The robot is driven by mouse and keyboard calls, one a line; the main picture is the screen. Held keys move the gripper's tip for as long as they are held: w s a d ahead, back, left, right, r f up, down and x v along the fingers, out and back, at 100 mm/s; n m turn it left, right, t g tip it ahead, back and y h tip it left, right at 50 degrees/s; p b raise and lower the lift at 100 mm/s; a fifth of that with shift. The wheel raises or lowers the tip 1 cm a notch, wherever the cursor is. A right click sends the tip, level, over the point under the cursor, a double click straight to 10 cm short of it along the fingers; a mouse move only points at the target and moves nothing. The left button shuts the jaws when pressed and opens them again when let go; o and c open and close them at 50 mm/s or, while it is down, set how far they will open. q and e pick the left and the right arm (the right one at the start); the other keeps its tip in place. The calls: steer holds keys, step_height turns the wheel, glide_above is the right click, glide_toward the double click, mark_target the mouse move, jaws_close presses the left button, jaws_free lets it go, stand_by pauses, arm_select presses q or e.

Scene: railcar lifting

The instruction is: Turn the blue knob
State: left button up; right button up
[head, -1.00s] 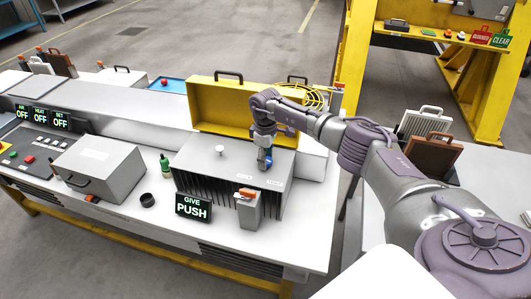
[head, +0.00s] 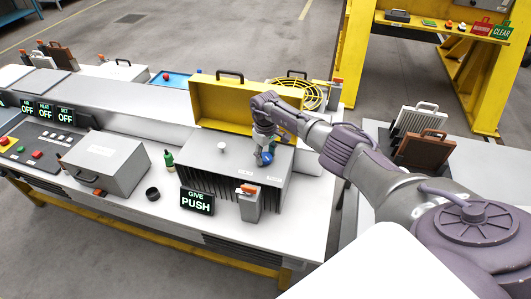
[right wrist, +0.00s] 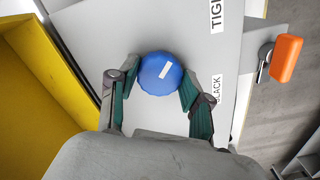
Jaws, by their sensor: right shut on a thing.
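The blue knob (head: 266,158) sits on top of the grey finned box (head: 225,170), toward its right side. In the right wrist view the round knob (right wrist: 160,73) has a white mark on its face, tilted from vertical. My right gripper (right wrist: 158,80) has a finger on each side of the knob and is shut on it. In the head view the right gripper (head: 262,156) reaches down onto the box from the right. Labels beside the knob read "TIG..." and "...LACK", partly cut off. My left gripper is not in view.
A yellow open case (head: 230,105) stands behind the box.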

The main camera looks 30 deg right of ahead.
mark_target(266, 156)
steer(key=shift+w+r, duration=0.1)
steer(key=shift+r, duration=0.05)
steer(key=o, duration=1.2)
steer(key=shift+c, duration=0.2)
steer(key=shift+a+r, duration=0.15)
steer(key=shift+r, duration=0.15)
step_height(266, 156, up, 11)
steer(key=shift+r, duration=0.15)
steer(key=shift+d, duration=0.2)
